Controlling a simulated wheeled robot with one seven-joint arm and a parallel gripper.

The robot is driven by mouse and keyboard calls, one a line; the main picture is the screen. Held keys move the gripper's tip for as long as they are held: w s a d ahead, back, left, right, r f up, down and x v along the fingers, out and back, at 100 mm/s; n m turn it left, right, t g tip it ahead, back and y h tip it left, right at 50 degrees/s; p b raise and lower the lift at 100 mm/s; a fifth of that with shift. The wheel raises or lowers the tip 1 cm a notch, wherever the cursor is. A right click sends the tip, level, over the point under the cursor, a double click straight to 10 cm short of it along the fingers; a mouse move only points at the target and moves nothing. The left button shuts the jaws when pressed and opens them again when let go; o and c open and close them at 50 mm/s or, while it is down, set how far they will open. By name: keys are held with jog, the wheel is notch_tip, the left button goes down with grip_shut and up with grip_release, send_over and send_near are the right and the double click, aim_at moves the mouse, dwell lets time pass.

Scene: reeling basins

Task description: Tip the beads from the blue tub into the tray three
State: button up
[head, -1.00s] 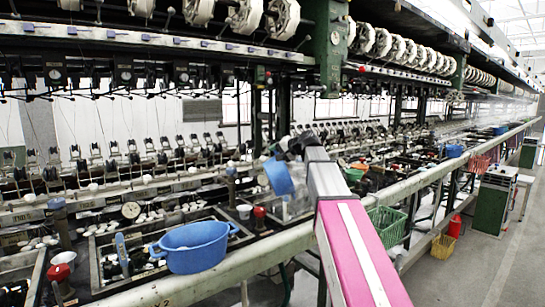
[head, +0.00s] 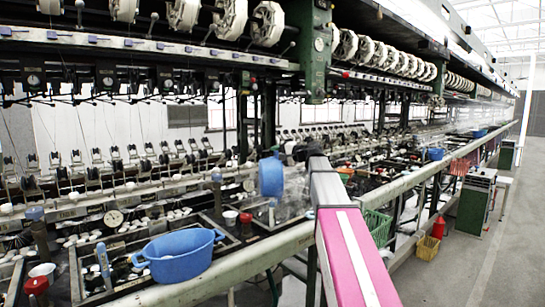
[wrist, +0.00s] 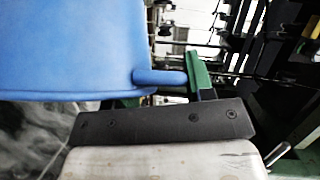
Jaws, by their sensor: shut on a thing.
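My gripper (head: 290,158) is shut on a blue tub (head: 271,178), held above the basins beyond the long rail. In the head view the tub looks tipped onto its side. In the wrist view the tub (wrist: 70,45) fills the upper left, and its short handle (wrist: 160,77) lies beside a green finger (wrist: 200,72). The beads are not visible, and I cannot see inside the tub. Below it is a dark basin (head: 268,224) with a pale, misty patch. No number shows, so I cannot tell which tray is tray three.
A larger blue two-handled basin (head: 180,257) stands at the near left on the bench edge. A pale rail (head: 235,262) runs along the bench. A green crate (head: 376,224), a yellow basket (head: 428,248) and a red container (head: 438,227) are right of my arm.

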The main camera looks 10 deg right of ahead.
jog(key=d+m+t+y, duration=0.1)
jog(key=d+m+y, duration=0.1)
jog(key=d, duration=0.5)
jog(key=shift+w+d+r+m+t, duration=0.15)
jog(key=shift+w+m+t, duration=0.25)
jog(key=shift+m, duration=0.1)
dwell(1.3)
jog(key=a+r+n+g+h, duration=0.1)
jog(key=a, duration=0.2)
jog(key=s+a+n+h, duration=0.1)
jog(key=a+n, duration=0.1)
jog(key=a, duration=0.2)
jog(key=a+r+n+g+h, duration=0.1)
jog(key=a, duration=0.3)
jog(key=shift+s+r+g, duration=0.15)
jog(key=shift+r+g, duration=0.15)
jog(key=a+f+n+h, duration=0.3)
jog(key=a+f+h, duration=0.2)
jog(key=a+h, duration=0.1)
jog(key=s+a+f+n+h, duration=0.1)
jog(key=a+f+n+h, duration=0.3)
jog(key=a+h, duration=0.2)
jog(key=shift+s+a+f+g, duration=0.3)
jog(key=shift+a+f, duration=0.05)
jog(key=shift+a, duration=0.85)
